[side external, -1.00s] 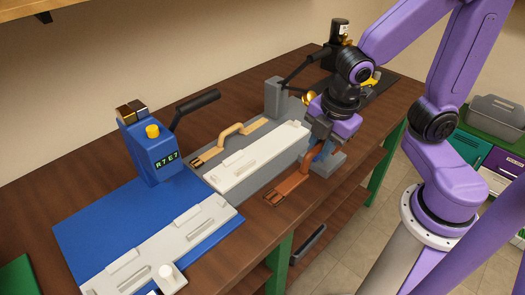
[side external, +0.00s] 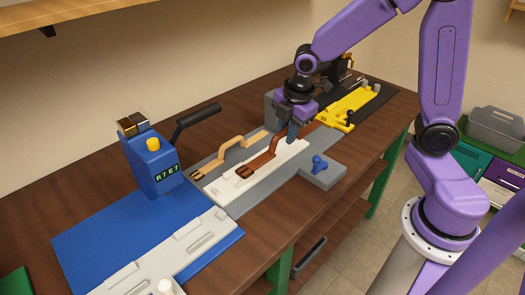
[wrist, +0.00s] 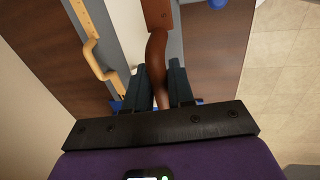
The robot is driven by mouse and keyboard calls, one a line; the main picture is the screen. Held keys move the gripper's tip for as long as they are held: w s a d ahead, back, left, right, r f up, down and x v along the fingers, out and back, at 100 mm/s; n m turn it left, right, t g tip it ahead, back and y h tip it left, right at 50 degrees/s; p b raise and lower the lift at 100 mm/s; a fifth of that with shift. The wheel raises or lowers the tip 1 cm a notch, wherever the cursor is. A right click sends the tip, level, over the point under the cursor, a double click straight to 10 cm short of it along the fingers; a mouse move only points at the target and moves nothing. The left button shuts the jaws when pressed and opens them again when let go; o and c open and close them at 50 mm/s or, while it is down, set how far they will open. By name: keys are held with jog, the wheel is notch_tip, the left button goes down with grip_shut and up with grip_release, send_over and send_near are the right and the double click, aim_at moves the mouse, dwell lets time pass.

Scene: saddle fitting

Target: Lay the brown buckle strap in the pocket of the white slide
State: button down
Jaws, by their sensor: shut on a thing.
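The brown buckle strap (side external: 262,160) is over the white slide (side external: 221,187), running along its length with its buckle end toward the near left. My gripper (side external: 294,131) is shut on the strap's raised middle; the wrist view shows the strap (wrist: 156,56) between the two fingers (wrist: 161,88). The strap's far part is partly hidden by my gripper. I cannot tell whether the strap touches the slide or hangs just above it. The slide's pocket is largely covered by the strap.
A tan strap (side external: 232,146) lies on the grey plate behind the slide. A grey block with a blue knob (side external: 319,163) stands to the right. A blue press (side external: 153,158) with a black lever is at left, and a yellow fixture (side external: 352,104) is at the back right.

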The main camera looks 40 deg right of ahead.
jog(key=w+f, duration=0.4)
jog(key=w, duration=0.1)
jog(key=w+f, duration=0.2)
jog(key=f, duration=0.1)
jog(key=shift+w+a, duration=0.3)
jog(key=shift+a, duration=0.05)
jog(key=shift+w+f, duration=0.15)
jog(key=shift+f, duration=1.5)
jog(key=shift+f, duration=0.1)
jog(key=c, duration=1)
grip_release()
notch_tip(320, 180, up, 12)
jog(key=s, duration=0.2)
jog(key=s+m, duration=0.1)
jog(key=s, duration=0.8)
jog(key=s+r+m+g, duration=0.1)
jog(key=s+m, duration=0.1)
jog(key=s, duration=0.8)
jog(key=s+a+r+m+g, duration=0.1)
jog(key=s+m, duration=0.1)
jog(key=s, duration=0.7)
jog(key=shift+s, duration=0.35)
